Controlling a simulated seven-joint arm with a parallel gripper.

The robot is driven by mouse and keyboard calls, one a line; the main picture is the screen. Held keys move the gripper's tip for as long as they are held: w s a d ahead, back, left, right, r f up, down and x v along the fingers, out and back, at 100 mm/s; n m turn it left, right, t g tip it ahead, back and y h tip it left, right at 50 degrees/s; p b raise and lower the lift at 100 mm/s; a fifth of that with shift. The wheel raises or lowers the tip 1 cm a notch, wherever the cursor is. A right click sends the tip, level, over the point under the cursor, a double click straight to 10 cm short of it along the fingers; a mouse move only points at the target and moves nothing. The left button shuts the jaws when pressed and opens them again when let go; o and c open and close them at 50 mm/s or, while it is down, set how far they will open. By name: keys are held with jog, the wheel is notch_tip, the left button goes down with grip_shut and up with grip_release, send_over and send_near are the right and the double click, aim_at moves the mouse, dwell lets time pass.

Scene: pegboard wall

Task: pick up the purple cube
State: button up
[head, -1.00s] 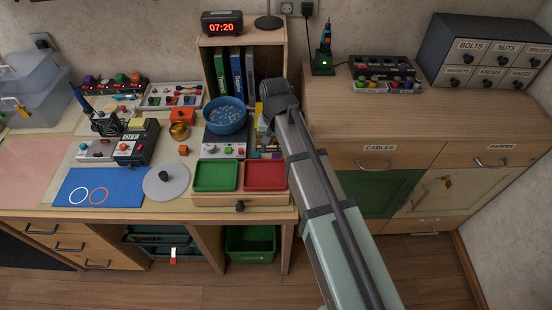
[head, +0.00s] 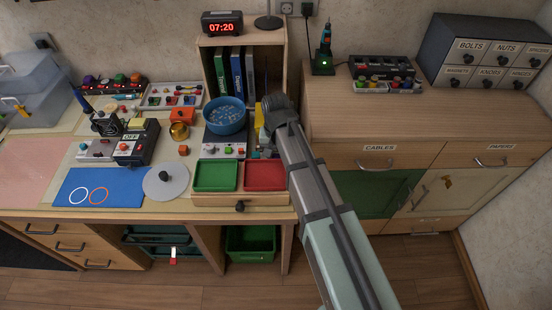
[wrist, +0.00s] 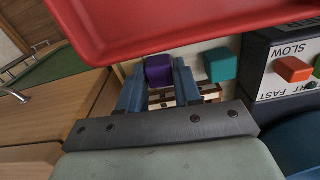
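The purple cube (wrist: 158,70) shows in the wrist view, close to the red tray's edge. My gripper (wrist: 160,66) is open, with one blue-grey finger on each side of the purple cube. Whether the fingers touch the cube I cannot tell. A teal cube (wrist: 221,65) lies just to the right of the right finger. In the head view my gripper (head: 268,143) reaches down behind the red tray, right of the dial box, and my wrist hides much of that spot.
The red tray (head: 265,176) and green tray (head: 215,176) stand in front. The dial box (head: 222,145) with the blue bowl (head: 225,115) stands to the left. A wooden cabinet (head: 400,110) rises close on the right. Slatted wood (wrist: 165,98) shows between the fingers.

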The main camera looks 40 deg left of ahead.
grip_shut()
